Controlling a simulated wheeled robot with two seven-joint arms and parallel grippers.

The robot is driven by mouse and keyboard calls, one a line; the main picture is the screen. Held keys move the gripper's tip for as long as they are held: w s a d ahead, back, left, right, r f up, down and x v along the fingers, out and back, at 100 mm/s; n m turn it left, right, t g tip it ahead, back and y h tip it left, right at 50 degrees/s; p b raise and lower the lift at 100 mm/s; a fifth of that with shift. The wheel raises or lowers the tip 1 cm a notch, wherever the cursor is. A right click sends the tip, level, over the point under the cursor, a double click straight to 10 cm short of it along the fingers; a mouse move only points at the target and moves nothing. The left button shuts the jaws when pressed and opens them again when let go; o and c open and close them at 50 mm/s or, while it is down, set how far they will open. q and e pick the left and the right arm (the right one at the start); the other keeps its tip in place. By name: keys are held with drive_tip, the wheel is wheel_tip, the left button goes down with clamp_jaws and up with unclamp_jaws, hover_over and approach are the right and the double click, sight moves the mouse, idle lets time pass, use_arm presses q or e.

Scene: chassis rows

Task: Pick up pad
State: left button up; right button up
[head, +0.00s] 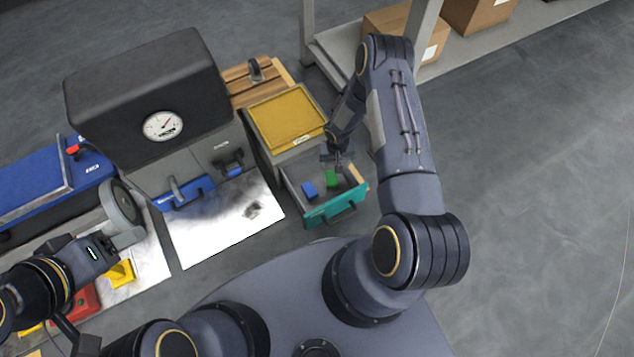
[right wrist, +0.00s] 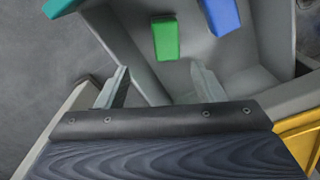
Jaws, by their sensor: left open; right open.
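A small green block (head: 332,180) and a blue block (head: 309,190) lie in an open grey drawer with a teal front (head: 336,208). I cannot tell which of them is the pad. My right gripper (head: 335,158) is over the back of the drawer, open and empty. In the right wrist view its two fingers (right wrist: 161,86) are apart, with the green block (right wrist: 165,38) just beyond them and the blue block (right wrist: 222,15) to its right. My left gripper (head: 128,238) is open at the lower left, beside a grey disc (head: 122,203); its fingers are partly unclear.
A yellow-topped box (head: 285,118) adjoins the drawer. A black machine with a round gauge (head: 163,125) stands left of it, behind a pale metal plate (head: 228,222). A yellow piece (head: 121,273) lies below the left gripper. Floor at right is clear; cardboard boxes (head: 400,30) sit on a shelf behind.

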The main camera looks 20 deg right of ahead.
drive_tip(key=b, duration=0.1)
hover_over(331, 178)
wheel_tip(331, 178, down, 5)
drive_tip(key=shift+s+d+r, duration=0.1)
drive_tip(key=shift+d, duration=0.05)
wheel_tip(331, 178, down, 6)
drive_tip(key=b, duration=0.3)
drive_tip(key=shift+r, duration=0.3)
drive_tip(key=c, duration=1.1)
drive_tip(key=shift+r+p, duration=2.15)
drive_tip(key=shift+r, duration=2.85)
